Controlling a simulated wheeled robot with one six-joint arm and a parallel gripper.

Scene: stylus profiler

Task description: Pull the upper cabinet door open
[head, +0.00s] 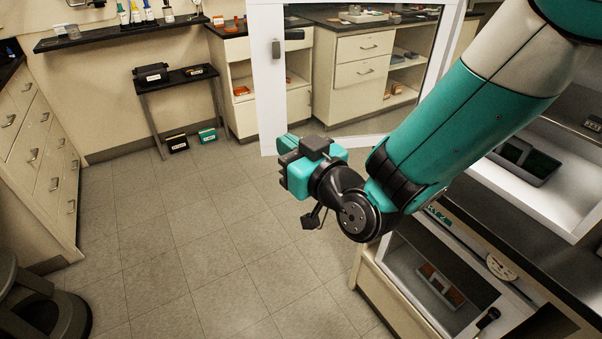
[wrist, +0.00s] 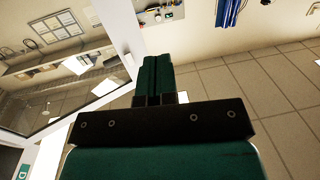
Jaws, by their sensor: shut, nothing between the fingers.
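The upper cabinet door (head: 268,100) is a glass panel in a white frame. In the head view it stands swung well out from the cabinet, upright, with a small grey handle (head: 276,48) on its left edge. The upper cabinet (head: 572,215) at the right shows its open interior, partly hidden by my arm. My gripper (head: 285,160) is shut and empty near the door's lower left corner, apart from the handle. In the wrist view the shut fingers (wrist: 155,78) point up the picture, with the white door frame (wrist: 118,97) to their left; I cannot tell whether they touch it.
A lower compartment (head: 425,275) with items lies below the cabinet. Drawers (head: 38,150) line the left wall, with a dark stool (head: 40,305) in front. A small black side table (head: 175,82) stands at the back. The tiled floor (head: 180,230) between is clear.

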